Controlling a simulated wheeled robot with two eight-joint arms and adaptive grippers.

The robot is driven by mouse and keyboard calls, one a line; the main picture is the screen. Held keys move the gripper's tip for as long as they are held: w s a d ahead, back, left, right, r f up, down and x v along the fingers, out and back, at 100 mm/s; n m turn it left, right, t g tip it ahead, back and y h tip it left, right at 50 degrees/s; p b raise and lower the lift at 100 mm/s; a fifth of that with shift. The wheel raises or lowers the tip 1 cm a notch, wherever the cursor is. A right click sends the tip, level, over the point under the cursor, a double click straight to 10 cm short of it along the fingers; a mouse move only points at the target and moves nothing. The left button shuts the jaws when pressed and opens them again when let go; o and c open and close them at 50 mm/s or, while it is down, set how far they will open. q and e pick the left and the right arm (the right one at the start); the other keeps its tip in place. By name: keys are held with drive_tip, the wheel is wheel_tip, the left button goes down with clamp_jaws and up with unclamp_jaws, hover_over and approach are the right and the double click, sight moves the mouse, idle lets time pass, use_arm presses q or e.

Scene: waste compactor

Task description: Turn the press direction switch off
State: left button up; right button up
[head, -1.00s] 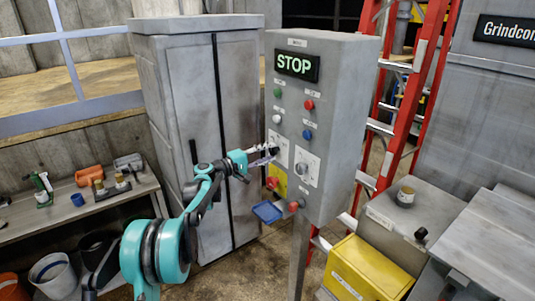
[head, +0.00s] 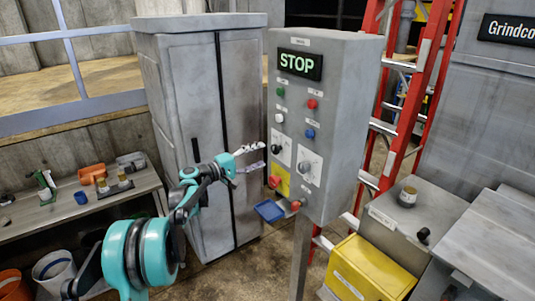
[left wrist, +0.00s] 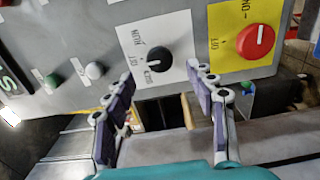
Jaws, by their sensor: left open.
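A grey control panel (head: 345,120) stands in the middle of the head view. A black rotary knob on a white labelled plate (head: 275,149) sits on its face; it looks like the press direction switch. The black knob (left wrist: 153,58) also shows in the left wrist view, ahead of and between the fingertips, untouched. My right gripper is not in view.
Another knob on a white plate (head: 309,167) is right of the black one. Several buttons and a lit STOP display (head: 300,65) sit above. A grey cabinet (head: 200,120) stands behind my left arm.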

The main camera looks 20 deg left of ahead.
use_arm(q)
drive_tip(key=v, duration=0.6)
drive_tip(key=shift+s, duration=0.25)
drive_tip(key=shift+a, duration=0.1)
drive_tip(key=s+d+f+m+g+y+b, duration=0.2)
drive_tip(key=s+d+f+g, duration=0.1)
drive_tip(key=s+d, duration=0.4)
drive_tip(key=s+d+f+m+g+y+b, duration=0.1)
drive_tip(key=s+d+f+m+g, duration=0.15)
drive_tip(key=s+d, duration=0.5)
drive_tip(key=s+f+m+y+b, duration=0.1)
drive_tip(key=s+f+m+y, duration=0.2)
drive_tip(key=s+f, duration=0.5)
drive_tip(key=s+f+m+g+y+b, duration=0.1)
drive_tip(key=s+f+y, duration=0.4)
drive_tip(key=s, duration=1)
wheel_tip(320, 180, down, 3)
drive_tip(key=shift+a+r+m+b, duration=0.15)
drive_tip(key=shift+a+m+b, duration=0.05)
drive_tip(key=shift+m+b, duration=0.65)
drive_tip(key=shift+g, duration=0.25)
